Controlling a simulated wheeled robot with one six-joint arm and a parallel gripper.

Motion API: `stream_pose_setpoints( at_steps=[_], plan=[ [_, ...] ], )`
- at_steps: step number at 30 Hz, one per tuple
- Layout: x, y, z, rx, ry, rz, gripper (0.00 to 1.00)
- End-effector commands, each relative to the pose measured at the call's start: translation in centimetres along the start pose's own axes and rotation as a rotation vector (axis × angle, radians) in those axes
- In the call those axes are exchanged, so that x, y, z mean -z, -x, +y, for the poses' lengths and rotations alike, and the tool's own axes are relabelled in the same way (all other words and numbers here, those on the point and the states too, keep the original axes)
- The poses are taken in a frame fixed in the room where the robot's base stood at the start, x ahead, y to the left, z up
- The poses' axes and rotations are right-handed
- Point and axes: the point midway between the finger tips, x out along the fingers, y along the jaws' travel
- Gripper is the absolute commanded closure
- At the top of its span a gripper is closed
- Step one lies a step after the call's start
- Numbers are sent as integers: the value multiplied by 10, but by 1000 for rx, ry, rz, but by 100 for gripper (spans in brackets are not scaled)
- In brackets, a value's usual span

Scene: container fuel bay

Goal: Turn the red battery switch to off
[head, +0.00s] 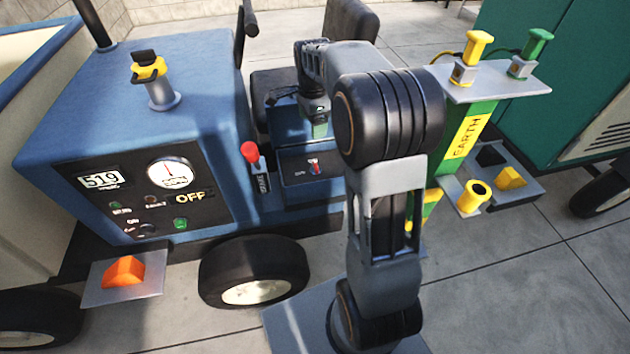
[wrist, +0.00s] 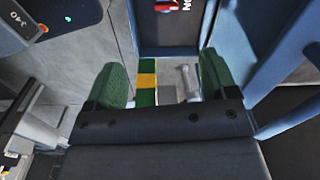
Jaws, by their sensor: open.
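The red battery switch (head: 314,165) is a small red piece on a dark panel (head: 297,174) on the blue vehicle's side, in the head view. In the wrist view a red and white part (wrist: 167,5) shows at the top edge on a dark panel, partly cut off, beside upside-down white lettering. My gripper (head: 319,127) is behind and above the switch panel in the head view, apart from the switch. In the wrist view its green-tipped fingers (wrist: 157,85) are spread. No held object is evident; a green and yellow piece shows between them.
A red-knobbed lever (head: 250,154) stands just left of the switch panel. A gauge panel (head: 150,190) reads 519 and OFF. A green EARTH post (head: 466,133) with yellow and green plugs stands right of my arm. Paved floor is open at lower right.

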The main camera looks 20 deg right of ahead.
Motion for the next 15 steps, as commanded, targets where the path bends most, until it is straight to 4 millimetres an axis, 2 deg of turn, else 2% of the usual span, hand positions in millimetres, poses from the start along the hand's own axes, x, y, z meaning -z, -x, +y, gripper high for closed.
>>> stream_pose_setpoints(
  at_steps=[1, 3, 11, 15],
  plan=[
    [4, -24, -5, -10, -42, -1, 21],
    [8, -36, -10, -22, -93, -2, 21],
    [14, -66, -16, -39, -171, -3, 21],
    [14, -91, -15, -41, -173, -3, 21]
  ],
)
